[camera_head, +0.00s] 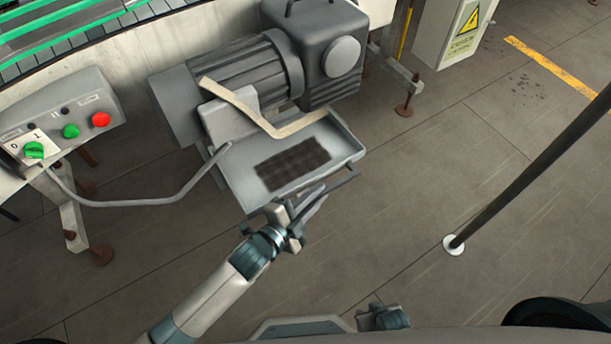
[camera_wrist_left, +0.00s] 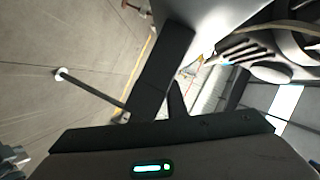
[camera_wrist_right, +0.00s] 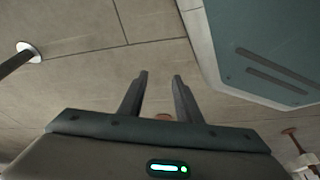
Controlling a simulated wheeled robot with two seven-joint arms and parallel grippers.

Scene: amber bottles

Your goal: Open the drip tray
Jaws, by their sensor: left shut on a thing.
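The drip tray (camera_head: 238,184) is a shallow grey tray with a dark, stained patch in its middle. It sticks out below the grey motor unit, toward me. A thin dark bar (camera_head: 340,184) runs along its front edge. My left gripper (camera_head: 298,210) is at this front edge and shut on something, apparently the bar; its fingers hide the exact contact. In the left wrist view the dark fingers (camera_wrist_left: 172,85) lie close to a pale grey surface. My right gripper (camera_wrist_right: 160,95) is open and empty above the floor, away from the tray; it also shows in the head view (camera_head: 384,317).
The motor unit (camera_head: 240,75) stands behind the tray, with a bent beige strip (camera_head: 245,106) between them. A control box (camera_head: 70,125) with green and red buttons is at the left, its grey cable running toward the tray. A dark pole (camera_head: 530,170) stands right. Floor in front is clear.

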